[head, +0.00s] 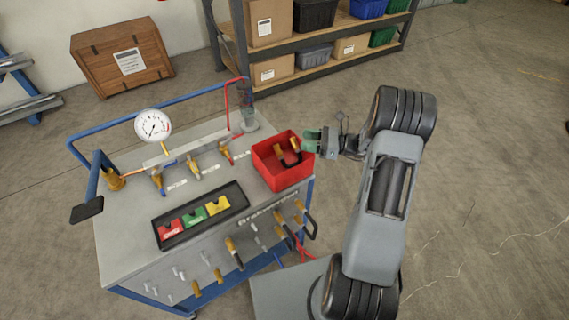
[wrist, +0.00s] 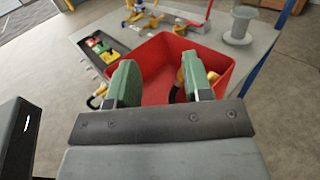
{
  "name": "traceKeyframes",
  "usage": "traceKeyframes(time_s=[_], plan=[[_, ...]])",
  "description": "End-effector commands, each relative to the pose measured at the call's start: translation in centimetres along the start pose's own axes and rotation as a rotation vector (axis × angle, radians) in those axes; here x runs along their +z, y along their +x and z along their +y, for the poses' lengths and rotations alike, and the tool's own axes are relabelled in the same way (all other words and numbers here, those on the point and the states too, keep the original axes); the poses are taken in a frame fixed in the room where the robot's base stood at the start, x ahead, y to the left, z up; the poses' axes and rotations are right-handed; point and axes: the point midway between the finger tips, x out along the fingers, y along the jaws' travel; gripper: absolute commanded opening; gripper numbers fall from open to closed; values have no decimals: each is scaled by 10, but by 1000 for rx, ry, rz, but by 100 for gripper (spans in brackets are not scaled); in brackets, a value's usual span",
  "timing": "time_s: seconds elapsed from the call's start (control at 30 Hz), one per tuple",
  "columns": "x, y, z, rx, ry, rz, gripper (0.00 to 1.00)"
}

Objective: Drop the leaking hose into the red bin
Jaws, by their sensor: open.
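The red bin (head: 268,172) stands on the right end of the cart top. It fills the middle of the wrist view (wrist: 222,66). A short black hose with brass-yellow ends (head: 288,160) is inside the bin, its ends up near the rim. My gripper (head: 312,140) is open, with green fingers at the bin's right edge. In the wrist view its fingers (wrist: 155,82) stand apart with nothing between them. No leak mark is visible.
Several brass-ended hoses (head: 307,220) hang on the cart's front panel. A pressure gauge (head: 153,125), valves and a black tray (head: 202,214) of red, green and yellow blocks share the top. A grey spool (wrist: 238,25) stands behind the bin. Shelving (head: 310,40) is behind.

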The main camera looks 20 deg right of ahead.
Motion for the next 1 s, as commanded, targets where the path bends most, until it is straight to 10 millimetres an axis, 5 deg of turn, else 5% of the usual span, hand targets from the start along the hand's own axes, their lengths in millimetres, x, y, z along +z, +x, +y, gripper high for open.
traceKeyframes(time_s=[0.6,1.0], plan=[[-2,-110,0,-2,-2,0,46],[0,-134,0,0,-1,0,46]])
